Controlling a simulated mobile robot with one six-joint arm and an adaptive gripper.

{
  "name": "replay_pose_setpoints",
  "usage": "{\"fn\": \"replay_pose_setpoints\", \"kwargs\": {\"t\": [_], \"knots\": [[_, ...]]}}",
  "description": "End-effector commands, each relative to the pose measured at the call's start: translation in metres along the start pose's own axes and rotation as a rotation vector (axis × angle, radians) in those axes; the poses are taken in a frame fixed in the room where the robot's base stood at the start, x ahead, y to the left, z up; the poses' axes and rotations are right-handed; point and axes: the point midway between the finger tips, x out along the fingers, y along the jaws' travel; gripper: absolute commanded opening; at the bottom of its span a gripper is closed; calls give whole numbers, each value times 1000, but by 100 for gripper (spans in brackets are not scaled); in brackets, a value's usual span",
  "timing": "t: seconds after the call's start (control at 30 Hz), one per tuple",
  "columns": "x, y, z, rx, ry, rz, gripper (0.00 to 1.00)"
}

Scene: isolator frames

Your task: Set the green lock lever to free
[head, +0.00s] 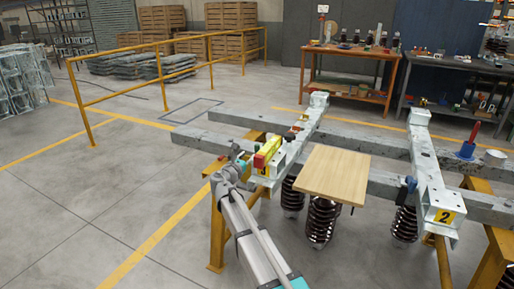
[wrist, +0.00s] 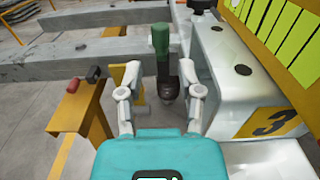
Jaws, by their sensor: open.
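The green lock lever (wrist: 160,40) stands roughly upright in the wrist view, beside the pale metal crosspiece marked 3 (wrist: 222,75). A dark rounded part (wrist: 167,86) sits below it. My gripper (wrist: 160,95) is open, with one finger left and one right of the lever's line; the lever shows beyond the fingertips and between them. I cannot tell whether either finger touches it. The green lever is not clearly seen there.
A yellow panel with bright labels (wrist: 285,35) rises close on the right. A yellow trestle with a red knob (wrist: 72,86) stands left. A wooden board (head: 333,172) lies across the beams. A blue cup with a red handle (head: 467,150) stands right.

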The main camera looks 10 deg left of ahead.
Motion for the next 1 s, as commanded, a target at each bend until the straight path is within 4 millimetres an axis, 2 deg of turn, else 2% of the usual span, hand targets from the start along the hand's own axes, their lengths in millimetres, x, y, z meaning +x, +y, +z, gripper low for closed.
{"fn": "replay_pose_setpoints", "kwargs": {"t": [0.03,0.3,0.5,0.7,1.0], "knots": [[10,1,0,0,0,-2,47],[53,1,0,0,0,-3,47],[77,0,0,0,0,-2,47],[90,-1,0,0,0,-2,47],[92,-2,0,0,0,-2,47]]}}
